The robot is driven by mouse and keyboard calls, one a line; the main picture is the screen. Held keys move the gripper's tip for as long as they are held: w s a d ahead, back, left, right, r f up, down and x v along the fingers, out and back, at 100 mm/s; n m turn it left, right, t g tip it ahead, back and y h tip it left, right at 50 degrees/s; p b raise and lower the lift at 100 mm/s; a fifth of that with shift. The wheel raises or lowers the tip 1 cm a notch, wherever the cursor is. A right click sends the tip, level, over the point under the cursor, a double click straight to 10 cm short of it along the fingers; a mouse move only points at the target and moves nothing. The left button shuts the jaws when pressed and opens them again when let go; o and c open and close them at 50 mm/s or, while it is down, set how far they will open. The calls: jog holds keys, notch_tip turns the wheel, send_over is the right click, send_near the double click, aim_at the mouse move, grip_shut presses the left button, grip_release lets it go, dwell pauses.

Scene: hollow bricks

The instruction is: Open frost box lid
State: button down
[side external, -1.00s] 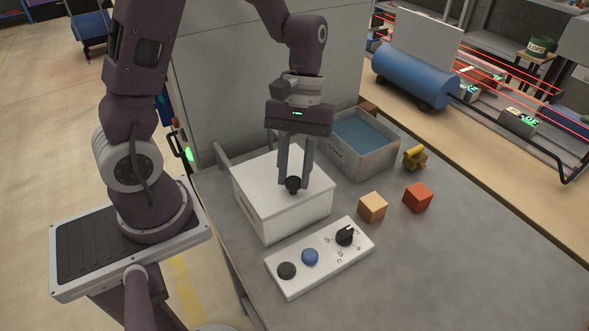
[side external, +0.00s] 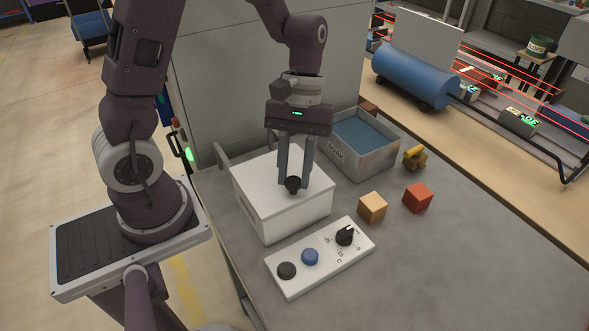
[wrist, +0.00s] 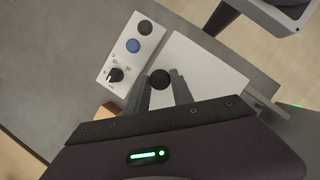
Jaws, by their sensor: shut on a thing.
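The frost box is the white box (side external: 262,208) on the grey table, and its white lid (side external: 262,182) lies flat on top, looking closed. A round black knob (side external: 293,185) stands on the lid. My gripper (side external: 295,182) points down over the lid with its fingers shut on the knob. In the wrist view, my gripper (wrist: 167,88) has its fingertips at both sides of the black knob (wrist: 160,79), and the white lid (wrist: 200,70) spreads around it. The fingers hide part of the knob.
A white panel (side external: 325,262) with black and blue buttons and a dial sits in front of the box. A grey SOAK bin (side external: 375,162) stands behind right. An orange cube (side external: 372,207), a red cube (side external: 418,197) and a yellow piece (side external: 415,158) lie right. The table's front right is clear.

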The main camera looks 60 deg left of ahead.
send_near(263, 160)
jog(key=x, duration=0.4)
jog(key=shift+f, duration=0.35)
jog(key=shift+d, duration=0.1)
jog(key=c, duration=1.1)
grip_release()
jog(key=shift+s, duration=0.1)
jog(key=v, duration=0.7)
